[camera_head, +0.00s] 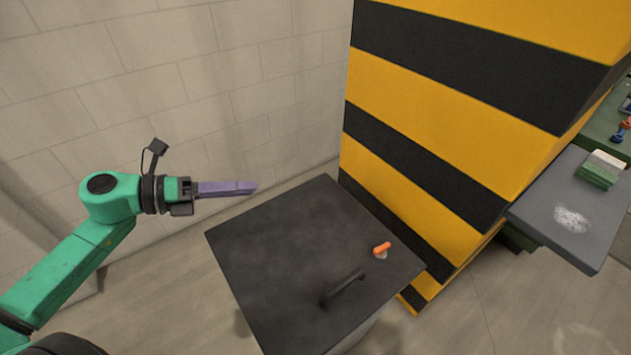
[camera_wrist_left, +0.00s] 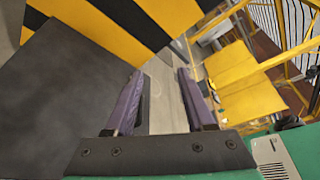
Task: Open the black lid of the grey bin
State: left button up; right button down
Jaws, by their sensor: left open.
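The black lid (camera_head: 290,250) lies flat and closed on the bin, with a dark bar handle (camera_head: 343,287) near its front edge. Only a sliver of the grey bin (camera_head: 357,335) shows below the lid's front edge. My left gripper (camera_head: 252,187) has purple fingers and is beyond the lid's far left edge, apart from the handle. In the left wrist view its fingers (camera_wrist_left: 160,78) are spread with nothing between them, and the lid (camera_wrist_left: 65,95) fills the left side. My right gripper is in neither view.
A yellow-and-black striped block (camera_head: 440,130) stands close at the right. A pale block wall (camera_head: 240,90) is behind. A grey platform (camera_head: 560,220) is farther right.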

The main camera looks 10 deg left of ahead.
pick_arm(q)
jog(key=p+x, duration=0.2)
jog(key=x, duration=1.3)
jog(key=shift+d, duration=0.25)
jog(key=shift+s+f, duration=0.1)
jog(key=shift+s, duration=0.05)
grip_shut()
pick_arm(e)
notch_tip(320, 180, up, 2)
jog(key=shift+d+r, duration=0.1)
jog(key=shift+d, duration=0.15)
